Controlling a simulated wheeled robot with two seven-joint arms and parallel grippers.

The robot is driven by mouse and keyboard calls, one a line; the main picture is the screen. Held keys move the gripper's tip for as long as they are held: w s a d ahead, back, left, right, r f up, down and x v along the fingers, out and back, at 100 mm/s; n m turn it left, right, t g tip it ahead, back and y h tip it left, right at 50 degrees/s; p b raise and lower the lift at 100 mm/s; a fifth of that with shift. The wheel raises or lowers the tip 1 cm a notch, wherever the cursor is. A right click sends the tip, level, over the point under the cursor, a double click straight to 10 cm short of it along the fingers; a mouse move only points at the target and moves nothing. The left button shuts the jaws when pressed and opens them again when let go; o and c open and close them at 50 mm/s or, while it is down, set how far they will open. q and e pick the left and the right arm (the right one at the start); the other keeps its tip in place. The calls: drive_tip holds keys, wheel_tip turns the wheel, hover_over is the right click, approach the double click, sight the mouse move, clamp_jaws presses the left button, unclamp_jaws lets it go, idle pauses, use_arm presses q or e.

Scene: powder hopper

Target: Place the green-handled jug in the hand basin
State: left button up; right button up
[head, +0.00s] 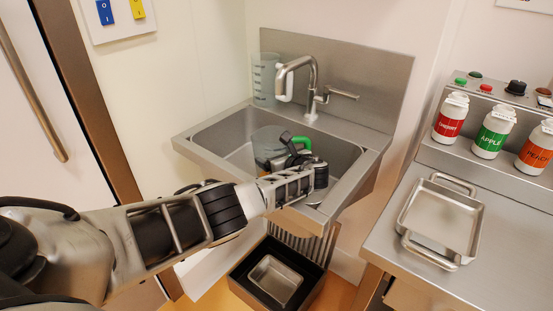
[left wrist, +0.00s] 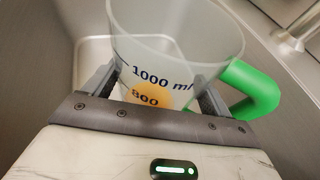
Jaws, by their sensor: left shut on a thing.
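The green-handled jug (head: 268,138) is clear, and its green handle (head: 301,142) points right. It is inside the hand basin (head: 222,130), a steel sink; I cannot tell whether its base touches the floor. My left gripper (head: 284,160) reaches over the basin's front rim and hides the lower jug. In the left wrist view my left gripper (left wrist: 155,92) is shut on the jug's body (left wrist: 170,50), a finger on each side. Marks reading 1000 ml and 800 and an orange patch show on or through it. The green handle (left wrist: 250,90) is free of the fingers. My right gripper is not in view.
Another clear jug (head: 264,78) stands at the basin's back left corner, near the tap (head: 311,90). A dark box with a steel pan (head: 275,282) is below. A steel tray (head: 440,220) and several labelled bottles (head: 494,132) are on the right counter.

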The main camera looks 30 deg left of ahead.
use_arm(q)
drive_tip(key=shift+f, duration=0.15)
drive_tip(key=o, duration=1.2)
drive_tip(key=shift+r, duration=0.3)
drive_tip(key=p+v, duration=0.2)
drive_tip(key=v, duration=0.5)
drive_tip(key=shift+d+p, duration=0.25)
drive_tip(key=shift+p, duration=0.15)
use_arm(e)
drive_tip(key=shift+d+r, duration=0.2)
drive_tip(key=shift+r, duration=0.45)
use_arm(q)
drive_tip(key=shift+s, duration=0.1)
